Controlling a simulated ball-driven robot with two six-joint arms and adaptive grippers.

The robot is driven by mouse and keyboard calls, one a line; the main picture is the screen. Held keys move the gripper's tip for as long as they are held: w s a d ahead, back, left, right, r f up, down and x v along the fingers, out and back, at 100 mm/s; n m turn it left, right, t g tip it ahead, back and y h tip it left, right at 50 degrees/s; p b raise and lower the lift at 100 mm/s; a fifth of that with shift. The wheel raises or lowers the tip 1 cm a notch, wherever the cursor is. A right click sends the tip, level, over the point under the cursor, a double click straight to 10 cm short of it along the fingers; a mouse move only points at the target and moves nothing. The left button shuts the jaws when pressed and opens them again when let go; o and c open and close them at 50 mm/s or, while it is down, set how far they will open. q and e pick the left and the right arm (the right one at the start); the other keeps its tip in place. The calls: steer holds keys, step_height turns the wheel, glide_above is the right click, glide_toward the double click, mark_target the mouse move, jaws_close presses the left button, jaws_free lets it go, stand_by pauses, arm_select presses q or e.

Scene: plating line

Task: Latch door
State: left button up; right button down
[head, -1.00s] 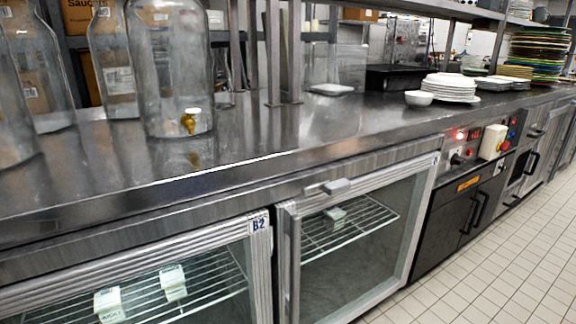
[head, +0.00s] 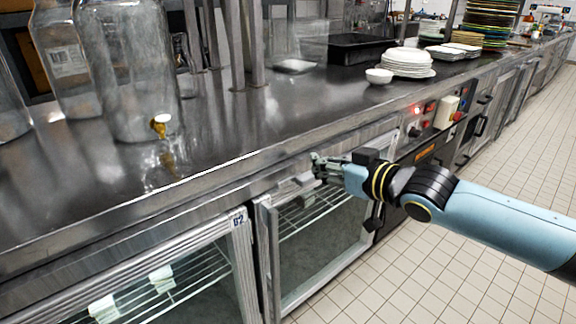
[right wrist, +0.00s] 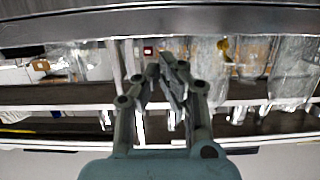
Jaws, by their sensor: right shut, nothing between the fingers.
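The glass door (head: 264,250) with a pale metal frame is in the counter front, right of the door marked B2. I cannot tell whether it sits fully flush; a dark gap shows along its left edge. A small grey latch or handle (head: 304,179) is at its top edge. My right gripper (head: 317,166) is beside this latch, at the counter's front edge, and partly overlaps it; I cannot tell if they touch. In the right wrist view its fingers (right wrist: 167,62) are together and hold nothing. My left gripper is not in view.
The steel counter (head: 225,130) carries glass dispensers (head: 125,80), a white bowl (head: 379,76) and a plate stack (head: 407,60). A control panel with a red light (head: 417,110) is right of the door. The tiled floor (head: 420,290) in front is clear.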

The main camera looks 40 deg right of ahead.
steer(key=shift+w, duration=0.1)
steer(key=b, duration=0.6)
glide_above(299, 180)
steer(key=a, duration=0.2)
step_height(299, 180, down, 3)
steer(key=shift+w+f+b, duration=0.15)
steer(key=shift+f+b, duration=0.15)
steer(key=shift+f, duration=0.6)
steer(key=shift+w+f+b, duration=0.1)
steer(key=shift+f+b, duration=0.15)
steer(key=shift+f, duration=0.6)
